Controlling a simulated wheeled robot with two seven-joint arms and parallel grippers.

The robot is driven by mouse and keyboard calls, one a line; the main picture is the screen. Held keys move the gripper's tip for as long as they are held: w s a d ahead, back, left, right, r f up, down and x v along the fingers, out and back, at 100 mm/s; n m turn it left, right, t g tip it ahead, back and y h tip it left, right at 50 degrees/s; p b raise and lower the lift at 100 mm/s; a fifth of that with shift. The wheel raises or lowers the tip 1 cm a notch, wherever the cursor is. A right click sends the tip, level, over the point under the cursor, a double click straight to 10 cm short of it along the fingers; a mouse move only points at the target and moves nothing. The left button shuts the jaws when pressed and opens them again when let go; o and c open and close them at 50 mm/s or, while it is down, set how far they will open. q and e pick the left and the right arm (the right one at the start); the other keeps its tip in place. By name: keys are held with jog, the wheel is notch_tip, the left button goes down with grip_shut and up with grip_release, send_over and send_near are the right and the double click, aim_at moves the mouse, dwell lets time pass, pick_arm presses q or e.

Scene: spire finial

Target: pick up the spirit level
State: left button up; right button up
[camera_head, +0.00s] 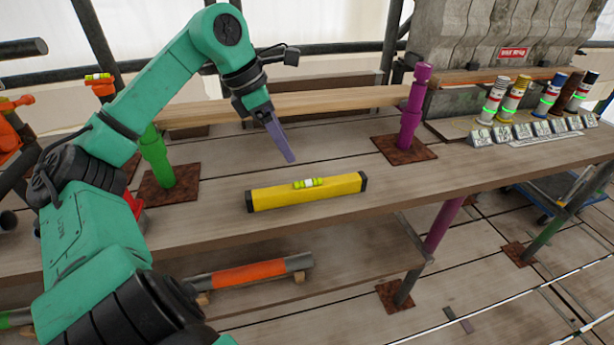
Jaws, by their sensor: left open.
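The spirit level (335,190) is a yellow bar with black end caps and a bright yellow-green vial on its top. It lies on the wooden plank bench (400,195), near the middle of the head view. My left arm is green and comes in from the left. My left gripper (285,150) hangs above the bench, behind and a little left of the level, apart from it. Its purple-grey fingers point down to the right, with nothing seen between them. My right gripper is not in view.
A green post (156,158) stands on a rusty plate left of the level, and a purple post (411,115) behind it to the right. Several banded cylinders (514,97) stand at the right back, behind small marked blocks. The bench around the level is clear.

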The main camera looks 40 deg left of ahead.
pick_arm(q)
send_near(308, 185)
jog(key=shift+d+f+p, duration=0.45)
jog(key=shift+d+f, duration=0.35)
jog(key=shift+f, duration=0.25)
jog(key=f, duration=0.1)
jog(key=w+f+p, duration=0.1)
jog(key=f, duration=0.1)
jog(key=w+f+p, duration=0.1)
jog(key=shift+w+f, duration=0.1)
jog(key=shift+f, duration=0.3)
jog(key=x, duration=0.2)
jog(key=shift+f+b, duration=0.35)
jog(key=shift+b, duration=0.05)
jog(key=shift+w+d+f, duration=0.1)
jog(key=shift+w, duration=0.1)
jog(key=c, duration=1)
grip_shut()
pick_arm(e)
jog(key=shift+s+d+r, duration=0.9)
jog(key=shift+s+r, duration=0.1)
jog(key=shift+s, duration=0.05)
